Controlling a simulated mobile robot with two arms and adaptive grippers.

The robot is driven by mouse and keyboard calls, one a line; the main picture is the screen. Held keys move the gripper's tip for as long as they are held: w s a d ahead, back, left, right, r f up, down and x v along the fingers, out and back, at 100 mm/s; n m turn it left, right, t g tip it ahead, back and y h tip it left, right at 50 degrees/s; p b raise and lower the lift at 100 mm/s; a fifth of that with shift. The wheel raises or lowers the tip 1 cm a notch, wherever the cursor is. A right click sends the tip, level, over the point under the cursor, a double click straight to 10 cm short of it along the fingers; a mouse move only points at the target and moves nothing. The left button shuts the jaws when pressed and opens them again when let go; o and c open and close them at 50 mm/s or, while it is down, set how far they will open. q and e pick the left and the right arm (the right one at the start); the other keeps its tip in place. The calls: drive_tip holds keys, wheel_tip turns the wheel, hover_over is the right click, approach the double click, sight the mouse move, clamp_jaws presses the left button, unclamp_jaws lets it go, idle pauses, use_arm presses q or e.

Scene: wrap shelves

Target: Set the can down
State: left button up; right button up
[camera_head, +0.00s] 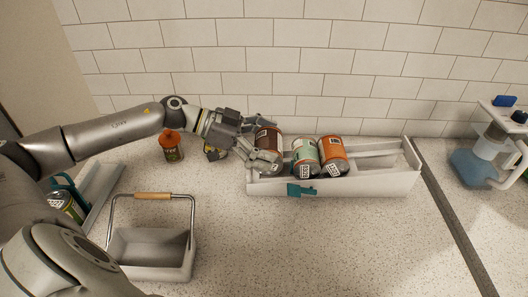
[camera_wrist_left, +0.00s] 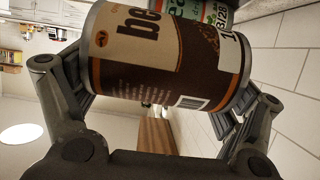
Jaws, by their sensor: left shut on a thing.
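A brown-labelled can (camera_head: 268,137) is at the left end of a long white tray (camera_head: 375,185) against the tiled wall. My left gripper (camera_head: 270,146) reaches in from the left and is shut on this can, one finger on each side. In the left wrist view the can (camera_wrist_left: 165,60) fills the space between the fingers (camera_wrist_left: 165,95), brown and cream with a barcode. I cannot tell whether its base touches the tray floor. A green-and-white can (camera_head: 304,156) and an orange can (camera_head: 332,157) stand to its right in the tray. My right gripper is not in view.
The tray's right part is empty. A red-capped bottle (camera_head: 172,152) stands left of the tray. A white basket (camera_head: 150,266) with a wooden handle is in front. Another can (camera_head: 66,206) is at far left. A white appliance (camera_head: 488,150) stands at far right.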

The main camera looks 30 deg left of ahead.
use_arm(q)
drive_tip(key=w+a+f, duration=0.2)
drive_tip(key=f, duration=0.1)
drive_tip(key=shift+a+f, duration=0.1)
drive_tip(key=shift+f, duration=0.1)
drive_tip(key=f+p, duration=0.2)
drive_tip(key=shift+w+a+f, duration=0.2)
drive_tip(key=shift+f, duration=0.1)
drive_tip(key=shift+f+p, duration=0.2)
drive_tip(key=shift+p, duration=0.1)
drive_tip(key=shift+s+f, duration=0.1)
drive_tip(key=shift+f, duration=0.2)
drive_tip(key=o, duration=1)
drive_tip(key=shift+f, duration=0.1)
